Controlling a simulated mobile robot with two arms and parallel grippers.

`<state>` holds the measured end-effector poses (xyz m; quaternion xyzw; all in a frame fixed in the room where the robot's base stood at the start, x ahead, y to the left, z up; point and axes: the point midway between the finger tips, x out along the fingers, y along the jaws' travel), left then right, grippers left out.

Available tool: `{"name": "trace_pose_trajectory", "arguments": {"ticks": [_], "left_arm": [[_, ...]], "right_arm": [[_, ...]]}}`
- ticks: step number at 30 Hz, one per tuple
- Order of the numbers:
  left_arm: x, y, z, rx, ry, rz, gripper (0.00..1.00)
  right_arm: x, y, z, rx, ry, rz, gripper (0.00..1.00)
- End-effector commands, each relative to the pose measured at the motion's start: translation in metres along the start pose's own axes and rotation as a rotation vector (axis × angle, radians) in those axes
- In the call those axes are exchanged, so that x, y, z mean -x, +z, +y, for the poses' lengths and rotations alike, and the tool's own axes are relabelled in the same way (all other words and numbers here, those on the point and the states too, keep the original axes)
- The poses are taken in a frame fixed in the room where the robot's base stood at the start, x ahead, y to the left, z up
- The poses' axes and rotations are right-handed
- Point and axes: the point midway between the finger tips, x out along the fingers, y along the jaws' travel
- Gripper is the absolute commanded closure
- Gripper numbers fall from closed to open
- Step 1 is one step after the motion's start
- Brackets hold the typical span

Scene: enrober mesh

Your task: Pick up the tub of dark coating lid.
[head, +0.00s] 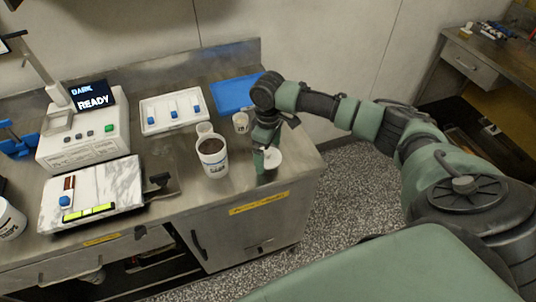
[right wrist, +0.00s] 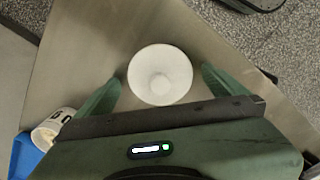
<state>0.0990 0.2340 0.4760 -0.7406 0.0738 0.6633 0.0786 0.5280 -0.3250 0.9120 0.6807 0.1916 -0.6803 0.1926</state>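The lid (head: 274,158) is a white round disc lying on the steel counter near its right front corner. In the right wrist view the lid (right wrist: 150,62) shows a raised round knob in its middle. My right gripper (head: 265,157) points down over the lid and partly hides it in the head view. In the right wrist view its green fingers are open, one on each side of the lid (right wrist: 160,78), with a gap visible on both sides. The tub of dark coating (head: 213,165) stands uncovered to the left, dark inside. My left gripper is not in view.
A blue mat (head: 235,92) and a white tray (head: 158,124) lie at the back. A machine (head: 85,140) and a marble slab (head: 115,188) are left. The counter edge is close.

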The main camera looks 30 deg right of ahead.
Motion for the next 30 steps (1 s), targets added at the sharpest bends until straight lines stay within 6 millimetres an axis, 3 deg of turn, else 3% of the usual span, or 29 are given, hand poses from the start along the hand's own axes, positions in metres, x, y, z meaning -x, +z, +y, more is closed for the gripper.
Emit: {"name": "trace_pose_trajectory", "arguments": {"ticks": [1,6,7,20,26,30], "left_arm": [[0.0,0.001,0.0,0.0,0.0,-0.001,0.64],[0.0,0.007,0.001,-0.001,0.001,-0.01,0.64],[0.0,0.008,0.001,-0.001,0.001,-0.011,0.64],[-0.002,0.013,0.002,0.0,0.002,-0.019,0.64],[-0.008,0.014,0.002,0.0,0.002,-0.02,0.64],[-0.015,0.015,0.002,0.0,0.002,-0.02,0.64]], "right_arm": [[0.0,0.0,0.0,0.0,0.0,0.0,0.11],[0.0,0.0,0.0,0.0,0.0,0.0,0.58],[0.0,0.0,0.0,0.0,0.0,0.0,0.62],[0.012,-0.001,0.0,-0.001,-0.001,0.002,0.62],[0.046,-0.001,0.001,0.0,0.002,0.005,0.62],[0.087,-0.002,0.001,0.001,0.003,0.007,0.62]]}}
